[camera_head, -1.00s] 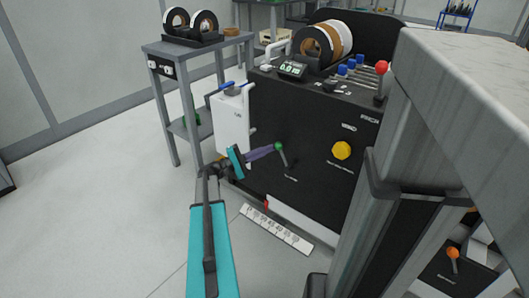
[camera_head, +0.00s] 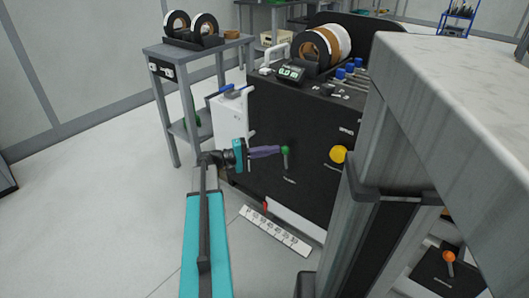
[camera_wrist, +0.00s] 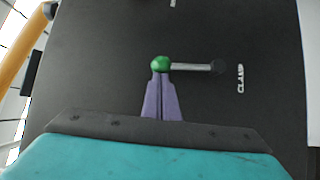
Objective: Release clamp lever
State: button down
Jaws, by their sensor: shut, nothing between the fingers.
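The clamp lever (camera_wrist: 190,66) is a metal rod with a green ball knob (camera_wrist: 161,64), on the black front panel. A white CLAMP label (camera_wrist: 240,78) lies beyond its pivot. In the head view the lever's green knob (camera_head: 285,150) is at the top and the rod stands about upright. My gripper (camera_wrist: 160,76) has purple fingers that are shut and empty. Their tips are right at the green knob; I cannot tell whether they touch it. The gripper also shows in the head view (camera_head: 278,151), reaching the knob from the left.
A yellow knob (camera_head: 338,154) is to the lever's right on the panel. A white box (camera_head: 229,119) is at the machine's left side, near my arm. A grey table (camera_head: 165,53) stands behind left. Open floor lies to the left.

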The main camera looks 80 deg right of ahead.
jog(key=s+a+r+m+t, duration=0.1)
jog(key=s+a+m+t, duration=0.2)
jog(key=s+m+t, duration=0.1)
jog(key=shift+s+a+m, duration=0.4)
jog(key=shift+s+m, duration=0.2)
jog(key=shift+s, duration=0.4)
jog(key=shift+r, duration=0.1)
jog(key=shift+w+d+r, duration=0.15)
jog(key=shift+w+r, duration=0.1)
jog(key=shift+w, duration=0.1)
jog(key=p, duration=0.4)
send_near(285, 153)
jog(key=r, duration=0.1)
jog(key=w+r, duration=0.1)
jog(key=w+a+r, duration=0.1)
jog(key=shift+w+a+r, duration=0.15)
jog(key=shift+w+r, duration=0.1)
jog(key=shift+r, duration=0.1)
